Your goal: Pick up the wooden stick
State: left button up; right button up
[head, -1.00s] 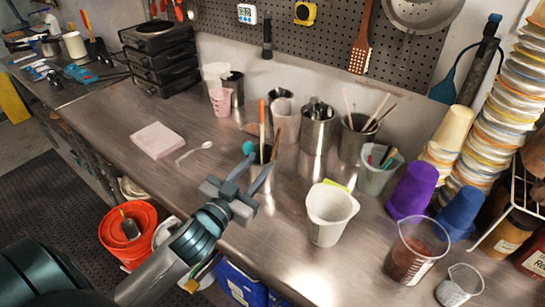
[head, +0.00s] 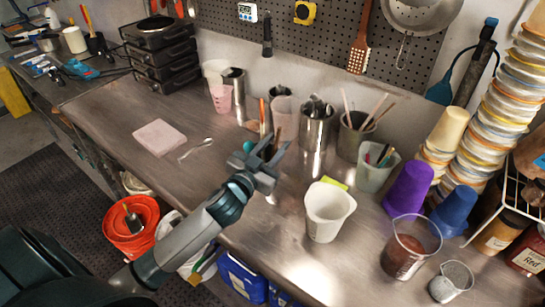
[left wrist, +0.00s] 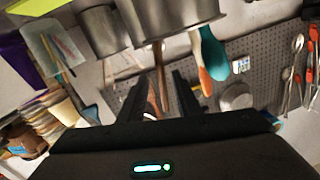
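The wooden stick (left wrist: 160,78) stands in a metal cup (left wrist: 172,14) with a teal-headed utensil (left wrist: 213,55) and an orange-handled one (left wrist: 200,65). The left wrist view shows this group upside down. My left gripper (left wrist: 158,92) is open, with one black finger on each side of the stick; I cannot tell whether either touches it. In the head view my left gripper (head: 271,152) is at the cup and hides most of it, and little of the stick shows between the fingers. My right gripper is not in view.
A metal canister (head: 316,128) and a cup of sticks (head: 355,138) stand behind to the right. A white pitcher (head: 326,212) is at right front. A pink block (head: 159,137) and a spoon (head: 196,149) lie on the left of the bench. A pegboard backs the bench.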

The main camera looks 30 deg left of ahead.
pick_arm(q)
jog(key=shift+w, duration=0.15)
jog(key=shift+w+p, duration=0.6)
jog(key=w, duration=0.2)
jog(key=w+p, duration=0.1)
jog(key=shift+w+a+f+p, duration=0.15)
jog(key=shift+w+f+p, duration=0.05)
jog(key=shift+w+p, duration=0.15)
jog(key=shift+c, duration=0.5)
grip_shut()
